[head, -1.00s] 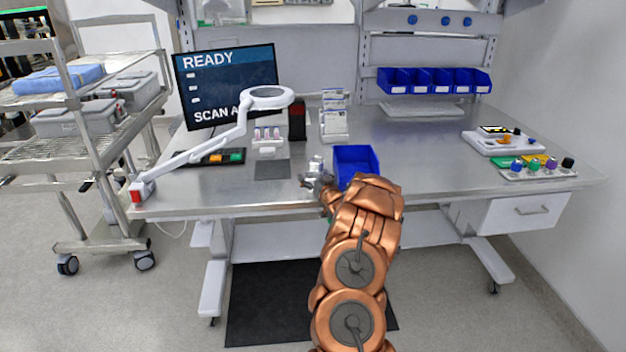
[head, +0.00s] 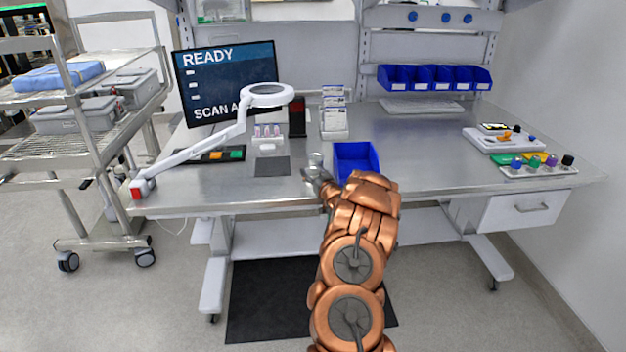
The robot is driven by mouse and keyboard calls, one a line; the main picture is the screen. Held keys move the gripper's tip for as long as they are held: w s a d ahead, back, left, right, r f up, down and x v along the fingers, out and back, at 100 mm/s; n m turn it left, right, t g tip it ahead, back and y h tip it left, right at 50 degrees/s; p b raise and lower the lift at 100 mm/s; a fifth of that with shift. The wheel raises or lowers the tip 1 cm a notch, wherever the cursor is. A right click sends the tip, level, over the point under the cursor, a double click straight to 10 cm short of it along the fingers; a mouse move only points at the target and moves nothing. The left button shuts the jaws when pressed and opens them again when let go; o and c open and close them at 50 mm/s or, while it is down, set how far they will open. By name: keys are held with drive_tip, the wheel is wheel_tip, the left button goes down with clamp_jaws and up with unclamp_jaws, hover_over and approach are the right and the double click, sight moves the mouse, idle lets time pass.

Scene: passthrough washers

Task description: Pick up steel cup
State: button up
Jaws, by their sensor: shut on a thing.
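The steel cup (head: 316,160) is a small silvery shape in the head view, just left of the blue bin (head: 356,160) on the workbench. My gripper (head: 316,174) reaches over the front of the bench and is shut on the cup. The gripper hides the cup's lower part, and I cannot tell whether the cup touches the bench top. My copper-coloured arm comes up from the bottom of the view and hides part of the bench's front edge.
The blue bin stands close to the right of my gripper. A dark mat (head: 272,167) lies to the left. A magnifier lamp (head: 268,96) overhangs the left side, with a card rack (head: 334,122) behind.

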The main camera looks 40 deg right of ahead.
drive_tip(key=shift+r+b, duration=0.1)
drive_tip(key=shift+b, duration=0.3)
drive_tip(key=shift+r+b, duration=0.15)
drive_tip(key=shift+b, duration=0.2)
drive_tip(key=shift+b+v, duration=2.4)
drive_tip(key=shift+v, duration=6.6)
drive_tip(key=shift+r, duration=0.15)
